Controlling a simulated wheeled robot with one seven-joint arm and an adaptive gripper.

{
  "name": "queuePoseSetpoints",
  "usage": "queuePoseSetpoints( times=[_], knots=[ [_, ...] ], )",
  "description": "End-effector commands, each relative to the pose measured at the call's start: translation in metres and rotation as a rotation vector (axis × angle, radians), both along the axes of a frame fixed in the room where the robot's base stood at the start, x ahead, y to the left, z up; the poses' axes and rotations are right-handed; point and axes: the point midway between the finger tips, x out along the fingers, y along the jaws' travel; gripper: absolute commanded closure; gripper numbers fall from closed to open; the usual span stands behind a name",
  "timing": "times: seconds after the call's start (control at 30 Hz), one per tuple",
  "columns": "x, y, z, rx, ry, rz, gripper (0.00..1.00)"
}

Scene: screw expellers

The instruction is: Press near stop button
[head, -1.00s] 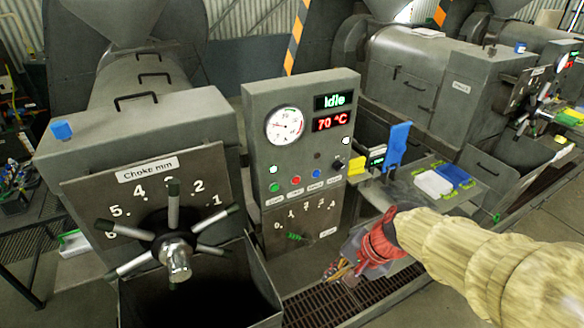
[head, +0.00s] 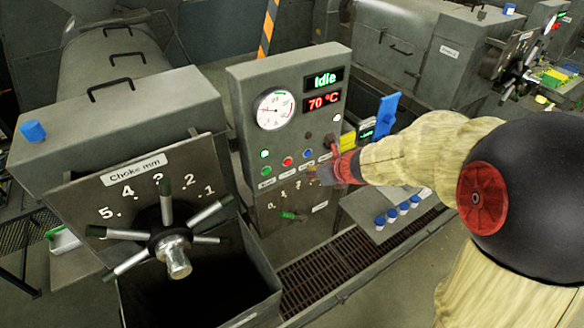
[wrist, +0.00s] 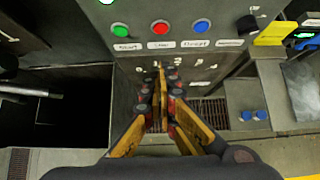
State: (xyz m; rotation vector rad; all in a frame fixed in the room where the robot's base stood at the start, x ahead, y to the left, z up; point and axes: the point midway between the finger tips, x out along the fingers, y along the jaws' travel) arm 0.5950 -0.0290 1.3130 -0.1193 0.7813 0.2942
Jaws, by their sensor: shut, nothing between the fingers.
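The near control panel (head: 236,105) is a grey upright box with a row of buttons. The red button (head: 287,161), the stop button by its colour, sits between a green button (head: 266,171) and a blue one (head: 308,153). The red button also shows in the wrist view (wrist: 160,27), with a white label under it. My gripper (head: 324,174) is in front of the panel, to the right of and slightly below the red button in the head view. In the wrist view its fingers (wrist: 164,72) are shut and empty, tips below the red button's label, apparently apart from the button.
The panel displays (head: 324,80) read Idle and 70 °C. A black knob (wrist: 247,24) is right of the buttons. The choke wheel (head: 172,245) with its spokes stands at the left. A floor grate (head: 330,262) lies below.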

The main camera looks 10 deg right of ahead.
Motion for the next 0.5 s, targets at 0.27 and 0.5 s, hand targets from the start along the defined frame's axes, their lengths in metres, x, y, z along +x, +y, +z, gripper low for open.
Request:
queuePoseSetpoints(
  times=[0.27, 0.5],
  knots=[
    [0.001, 0.001, -0.001, -0.001, 0.0, 0.003, 1.0],
    [0.019, 0.008, -0.023, -0.001, 0.001, 0.006, 1.0]
  ],
)
